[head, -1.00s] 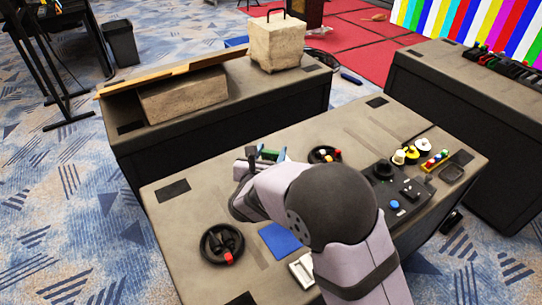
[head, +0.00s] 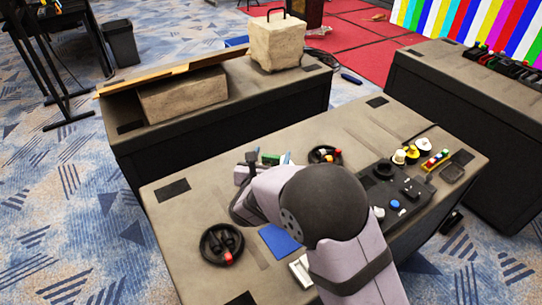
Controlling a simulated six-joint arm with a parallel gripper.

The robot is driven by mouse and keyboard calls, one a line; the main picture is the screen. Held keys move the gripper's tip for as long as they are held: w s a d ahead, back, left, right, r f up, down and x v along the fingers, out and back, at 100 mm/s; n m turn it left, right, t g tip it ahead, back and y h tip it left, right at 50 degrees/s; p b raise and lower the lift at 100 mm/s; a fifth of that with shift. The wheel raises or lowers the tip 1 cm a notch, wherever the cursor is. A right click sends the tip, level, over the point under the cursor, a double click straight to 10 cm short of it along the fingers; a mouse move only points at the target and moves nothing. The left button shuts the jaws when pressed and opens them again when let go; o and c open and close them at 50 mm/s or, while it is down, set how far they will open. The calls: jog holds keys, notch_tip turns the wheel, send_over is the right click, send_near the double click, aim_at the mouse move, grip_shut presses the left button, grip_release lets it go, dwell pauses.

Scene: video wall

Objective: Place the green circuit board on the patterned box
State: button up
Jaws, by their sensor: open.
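A small green piece, likely the green circuit board (head: 270,159), shows just beyond my arm on the near case; most of it is hidden. My gripper (head: 250,160) is beside its left end, and the arm covers much of the gripper. I cannot tell whether they touch. No box with a clear pattern stands out. A beige stone-like box (head: 276,42) with a black handle stands on the far case, and a flatter beige block (head: 184,95) lies there under a wooden plank.
A gap separates the near case from the far case (head: 225,138).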

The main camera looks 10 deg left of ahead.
jog(key=shift+r, duration=0.1)
jog(key=shift+r, duration=0.1)
jog(key=v, duration=1.2)
